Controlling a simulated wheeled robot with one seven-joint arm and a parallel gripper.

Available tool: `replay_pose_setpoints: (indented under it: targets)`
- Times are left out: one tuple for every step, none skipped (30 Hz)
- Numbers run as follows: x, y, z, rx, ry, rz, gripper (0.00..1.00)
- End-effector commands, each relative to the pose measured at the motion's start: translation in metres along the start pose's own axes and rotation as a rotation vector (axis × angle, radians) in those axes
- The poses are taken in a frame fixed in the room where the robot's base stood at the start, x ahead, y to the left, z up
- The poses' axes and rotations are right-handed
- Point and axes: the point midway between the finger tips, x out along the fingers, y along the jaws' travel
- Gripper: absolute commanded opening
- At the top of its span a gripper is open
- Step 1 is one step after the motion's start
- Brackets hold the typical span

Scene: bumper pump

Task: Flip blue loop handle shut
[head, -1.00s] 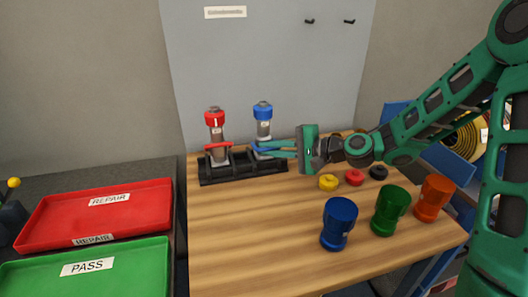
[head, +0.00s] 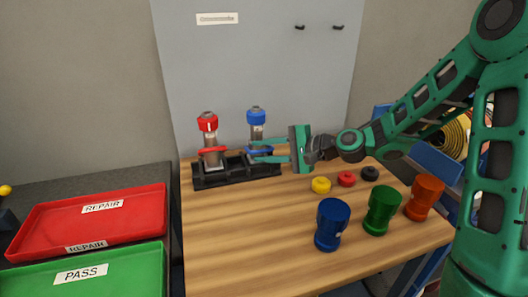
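The blue-capped pump (head: 256,118) stands upright in a black holder (head: 237,178) at the back of the table. Its blue loop handle (head: 261,150) is low on the pump and partly hidden by my fingers, so its exact angle is unclear. My gripper (head: 263,151) comes from the right with two teal fingers spread apart, one above the other, at the blue handle. The fingers look open; I cannot tell whether they touch the handle. The red-capped pump (head: 208,124) stands to the left in the same holder, with a red handle (head: 212,150) across it.
Yellow, red and black rings (head: 321,185) lie right of the holder. Blue (head: 332,225), green (head: 382,211) and orange (head: 424,198) cups stand nearer the front right. Red REPAIR (head: 130,222) and green PASS (head: 135,267) trays are at left. The table's front left is clear.

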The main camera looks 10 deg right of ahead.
Motion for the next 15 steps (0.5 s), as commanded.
replay_pose_setpoints:
  targets:
    - [-0.004, 0.0, -0.001, 0.0, 0.002, 0.0, 0.28]
    - [-0.007, 0.0, -0.001, 0.0, 0.003, 0.001, 0.28]
    - [-0.013, 0.0, -0.002, 0.0, 0.004, 0.001, 0.28]
    - [-0.017, 0.0, -0.002, 0.0, 0.005, 0.0, 0.28]
    - [-0.022, 0.0, -0.002, 0.001, 0.005, 0.0, 0.28]
    - [-0.03, 0.0, -0.002, 0.001, 0.005, 0.001, 0.28]
    - [-0.035, 0.0, -0.002, 0.001, 0.005, 0.0, 0.28]
    - [-0.041, 0.0, -0.002, 0.001, 0.005, 0.0, 0.28]
    - [-0.049, 0.0, -0.002, 0.001, 0.005, 0.001, 0.28]
    - [-0.055, 0.0, -0.002, 0.001, 0.006, -0.001, 0.28]
    - [-0.06, 0.0, -0.003, 0.001, 0.005, 0.001, 0.28]
    - [-0.067, 0.0, -0.003, 0.001, 0.004, 0.0, 0.28]
    - [-0.072, -0.001, -0.003, 0.001, 0.004, 0.0, 0.28]
    - [-0.077, 0.0, -0.003, 0.001, 0.004, 0.001, 0.28]
    - [-0.083, 0.0, -0.003, 0.002, 0.004, 0.0, 0.28]
